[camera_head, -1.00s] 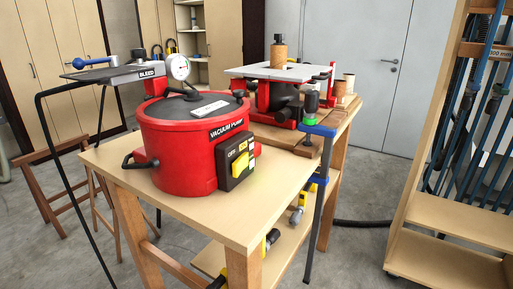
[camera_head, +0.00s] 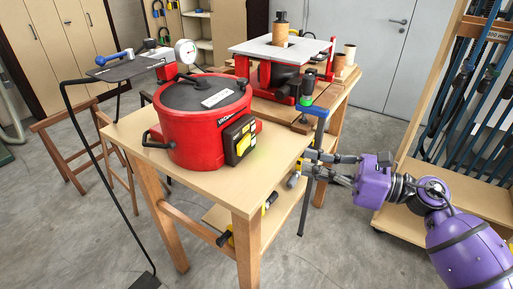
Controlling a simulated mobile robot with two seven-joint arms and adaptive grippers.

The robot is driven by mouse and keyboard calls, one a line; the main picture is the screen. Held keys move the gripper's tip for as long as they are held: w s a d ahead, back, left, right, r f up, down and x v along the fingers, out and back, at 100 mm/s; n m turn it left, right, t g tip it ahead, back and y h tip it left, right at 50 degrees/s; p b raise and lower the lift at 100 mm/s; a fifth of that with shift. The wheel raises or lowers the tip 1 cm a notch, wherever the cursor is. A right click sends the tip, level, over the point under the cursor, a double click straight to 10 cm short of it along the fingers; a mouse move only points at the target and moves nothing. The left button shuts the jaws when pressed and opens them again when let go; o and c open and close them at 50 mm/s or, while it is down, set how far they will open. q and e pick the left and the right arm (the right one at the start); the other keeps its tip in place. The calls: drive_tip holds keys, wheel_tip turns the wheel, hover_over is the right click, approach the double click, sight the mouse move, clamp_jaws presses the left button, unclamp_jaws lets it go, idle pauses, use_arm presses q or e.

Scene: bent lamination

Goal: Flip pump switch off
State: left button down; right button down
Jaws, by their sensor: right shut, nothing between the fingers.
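The red vacuum pump (camera_head: 190,135) stands on a light wooden table (camera_head: 235,192). Its black switch box (camera_head: 239,140) is on the right side of the pump and carries a yellow switch (camera_head: 243,147); the switch position is too small to tell. My right gripper (camera_head: 307,164) comes in from the right, at the table's right edge, apart from the switch box. Its fingers are shut and hold nothing. My left gripper is not in view.
A red router machine (camera_head: 280,82) stands on the bench behind. A blue and black clamp (camera_head: 319,113) rises by the table's right corner. A black stand with a bleed valve plate (camera_head: 125,67) is at left. A clamp rack (camera_head: 470,110) stands at right.

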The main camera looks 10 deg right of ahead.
sight(244, 147)
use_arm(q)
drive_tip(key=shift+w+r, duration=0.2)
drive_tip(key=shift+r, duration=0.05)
use_arm(e)
drive_tip(key=shift+w, duration=0.1)
